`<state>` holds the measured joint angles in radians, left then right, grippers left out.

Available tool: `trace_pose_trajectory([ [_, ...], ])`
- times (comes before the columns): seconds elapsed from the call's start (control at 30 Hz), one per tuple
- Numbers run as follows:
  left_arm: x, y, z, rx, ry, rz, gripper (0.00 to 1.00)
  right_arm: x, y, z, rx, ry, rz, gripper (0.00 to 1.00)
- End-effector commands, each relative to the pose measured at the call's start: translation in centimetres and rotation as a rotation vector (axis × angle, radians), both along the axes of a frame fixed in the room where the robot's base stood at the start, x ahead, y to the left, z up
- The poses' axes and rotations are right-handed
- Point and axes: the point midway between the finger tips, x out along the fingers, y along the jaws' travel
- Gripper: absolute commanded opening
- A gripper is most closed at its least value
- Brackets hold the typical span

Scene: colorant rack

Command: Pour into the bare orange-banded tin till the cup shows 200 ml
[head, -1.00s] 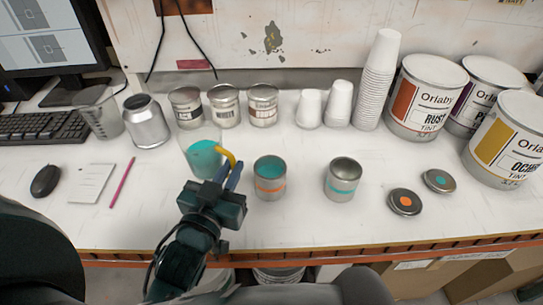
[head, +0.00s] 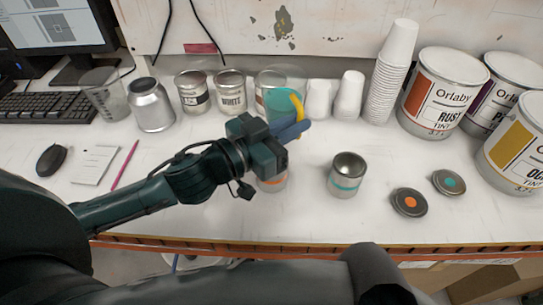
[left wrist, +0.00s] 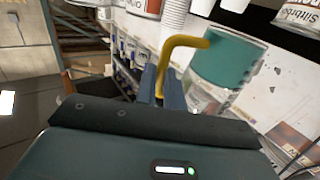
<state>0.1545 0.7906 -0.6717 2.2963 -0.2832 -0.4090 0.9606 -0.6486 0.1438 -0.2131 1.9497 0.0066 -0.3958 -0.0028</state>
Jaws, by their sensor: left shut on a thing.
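My left gripper (head: 297,130) is shut on the yellow handle (head: 297,104) of a clear cup (head: 281,103) with teal liquid. It holds the cup above the table, in front of the rear labelled tins. The cup and its handle also show in the left wrist view (left wrist: 226,60). I cannot read a scale on the cup. The bare orange-banded tin (head: 272,185) is mostly hidden behind my left gripper and wrist; only its lower side shows. A teal-banded tin (head: 345,183) stands to its right. My right gripper is not in view.
Two lids (head: 409,202) lie at the right, one orange-dotted and one teal-dotted. Labelled tins (head: 230,92), white cup stacks (head: 390,80) and large tint cans (head: 440,95) line the back. An empty beaker (head: 104,95) and a silver can (head: 150,106) stand left.

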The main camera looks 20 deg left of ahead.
Motion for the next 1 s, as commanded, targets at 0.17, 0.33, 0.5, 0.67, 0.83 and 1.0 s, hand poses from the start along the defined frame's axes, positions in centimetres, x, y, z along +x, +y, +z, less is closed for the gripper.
trace_pose_trajectory([
  [0.17,0.4,-0.9,0.5,0.008,-0.008,-0.139,0.00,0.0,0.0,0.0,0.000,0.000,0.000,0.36],
  [0.33,0.8,-1.1,0.2,0.009,-0.006,-0.290,0.00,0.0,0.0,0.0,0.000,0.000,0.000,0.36],
  [0.5,1.3,-0.2,-0.6,0.001,0.001,-0.411,0.00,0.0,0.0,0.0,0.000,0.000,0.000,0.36],
  [0.67,2.1,1.9,-1.7,-0.003,0.004,-0.500,0.00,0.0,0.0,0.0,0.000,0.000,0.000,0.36],
  [0.83,3.1,5.1,-3.3,-0.003,0.004,-0.583,0.00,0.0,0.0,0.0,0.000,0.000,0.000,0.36],
  [1.0,3.6,8.1,-5.0,-0.006,0.002,-0.659,0.00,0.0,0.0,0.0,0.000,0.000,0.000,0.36],
])
